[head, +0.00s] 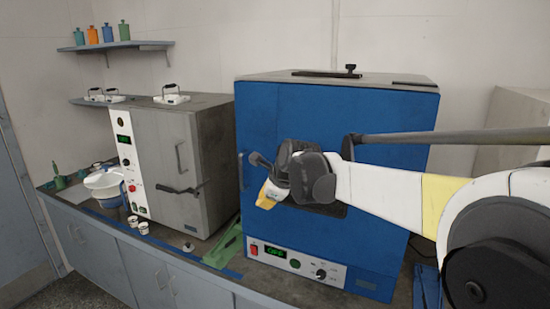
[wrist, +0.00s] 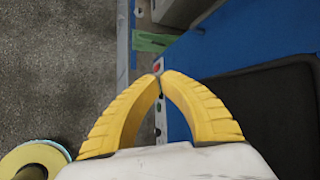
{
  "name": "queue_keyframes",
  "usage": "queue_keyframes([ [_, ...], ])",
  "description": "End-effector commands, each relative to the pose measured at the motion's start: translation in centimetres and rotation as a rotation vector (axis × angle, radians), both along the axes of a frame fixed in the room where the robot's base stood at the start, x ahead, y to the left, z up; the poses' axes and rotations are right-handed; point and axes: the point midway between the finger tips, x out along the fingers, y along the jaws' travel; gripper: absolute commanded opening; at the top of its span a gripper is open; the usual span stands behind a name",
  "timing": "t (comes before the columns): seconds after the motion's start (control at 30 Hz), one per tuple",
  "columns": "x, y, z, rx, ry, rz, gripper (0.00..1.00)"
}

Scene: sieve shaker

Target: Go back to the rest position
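My arm reaches in from the right of the head view, in front of the blue oven (head: 330,130). My gripper (head: 264,199) has yellow fingers and is in front of the blue door. In the wrist view my gripper (wrist: 159,72) shows its two yellow fingers curving in until their tips meet, with nothing visible between them. The blue oven's panel (head: 295,264) shows a green OFF display, and the oven also fills the right of the wrist view (wrist: 240,45). My arm hides part of the oven front.
A grey oven (head: 190,150) stands left of the blue one. A blue-white bowl (head: 104,185), small white cups (head: 138,224) and a green tool (head: 228,245) are on the counter (head: 180,262). Shelves hold bottles (head: 93,35) and handled white items (head: 172,98). Grey floor (wrist: 55,65) lies left of the counter.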

Motion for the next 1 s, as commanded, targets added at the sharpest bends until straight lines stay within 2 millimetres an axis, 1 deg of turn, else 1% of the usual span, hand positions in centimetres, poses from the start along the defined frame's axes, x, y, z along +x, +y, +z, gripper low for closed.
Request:
queue_keyframes([
  [0.03,-2.4,-2.4,0.1,-0.078,-0.037,0.065,0.00],
  [0.07,-3.7,-3.8,0.2,-0.134,-0.063,0.114,0.00],
  [0.1,-5.6,-5.4,0.3,-0.207,-0.095,0.180,0.00],
  [0.17,-8.5,-8.0,0.3,-0.317,-0.138,0.278,0.00],
  [0.2,-10.5,-9.5,0.0,-0.390,-0.165,0.346,0.00],
  [0.27,-13.6,-11.8,-0.6,-0.501,-0.200,0.447,0.00],
  [0.3,-15.7,-13.3,-1.1,-0.572,-0.220,0.517,0.00],
  [0.37,-18.9,-15.3,-2.2,-0.681,-0.247,0.624,0.00],
  [0.4,-21.0,-16.6,-3.1,-0.752,-0.262,0.694,0.00],
  [0.47,-24.2,-18.3,-4.7,-0.857,-0.281,0.804,0.00],
  [0.5,-26.1,-19.4,-5.9,-0.922,-0.291,0.875,0.00],
  [0.6,-30.4,-21.5,-8.8,-1.066,-0.306,1.041,0.00],
  [0.7,-33.5,-22.9,-11.3,-1.171,-0.311,1.174,0.00],
  [0.8,-35.3,-23.7,-12.9,-1.235,-0.312,1.263,0.00],
  [0.9,-36.0,-24.1,-13.6,-1.266,-0.312,1.305,0.00],
  [1.0,-36.2,-24.1,-13.7,-1.273,-0.313,1.316,0.00],
])
